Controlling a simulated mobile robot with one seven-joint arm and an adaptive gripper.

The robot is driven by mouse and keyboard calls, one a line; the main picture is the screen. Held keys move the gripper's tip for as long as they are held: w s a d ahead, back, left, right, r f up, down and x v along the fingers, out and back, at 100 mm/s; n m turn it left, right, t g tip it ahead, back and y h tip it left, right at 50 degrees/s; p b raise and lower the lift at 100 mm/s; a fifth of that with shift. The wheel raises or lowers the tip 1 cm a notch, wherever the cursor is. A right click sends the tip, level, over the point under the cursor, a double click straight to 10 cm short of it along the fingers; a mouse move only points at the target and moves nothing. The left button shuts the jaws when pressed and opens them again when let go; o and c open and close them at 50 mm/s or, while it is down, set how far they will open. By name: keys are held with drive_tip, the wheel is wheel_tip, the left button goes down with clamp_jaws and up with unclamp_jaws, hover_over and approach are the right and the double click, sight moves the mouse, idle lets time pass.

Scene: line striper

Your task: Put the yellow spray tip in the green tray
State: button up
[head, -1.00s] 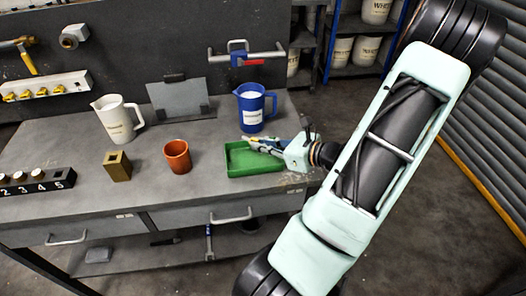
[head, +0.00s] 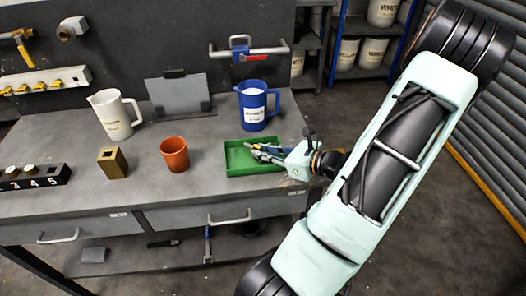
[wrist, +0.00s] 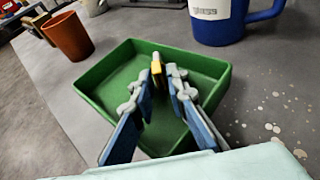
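The green tray (head: 237,169) lies on the grey bench near its right end. It also fills the middle of the wrist view (wrist: 95,92). The yellow spray tip (wrist: 157,71) has a pale top and stands roughly upright between my fingertips, over the tray's inside. My gripper (wrist: 158,82) reaches in over the tray's near right side, its blue-padded fingers closed in on the tip. Whether the tip touches the tray floor is unclear. In the head view my gripper (head: 258,152) is low in the tray and mostly covers the tip.
A blue jug (head: 256,107) stands just behind the tray. An orange cup (head: 174,155) is to its left, then a brass block (head: 113,163). A white jug (head: 116,116) stands farther back. A numbered black rack (head: 35,178) is at far left.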

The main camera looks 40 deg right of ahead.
drive_tip(key=shift+r, duration=0.1)
drive_tip(key=shift+r, duration=0.2)
drive_tip(key=p+v, duration=0.1)
drive_tip(key=v, duration=1.1)
drive_tip(key=shift+f, duration=0.1)
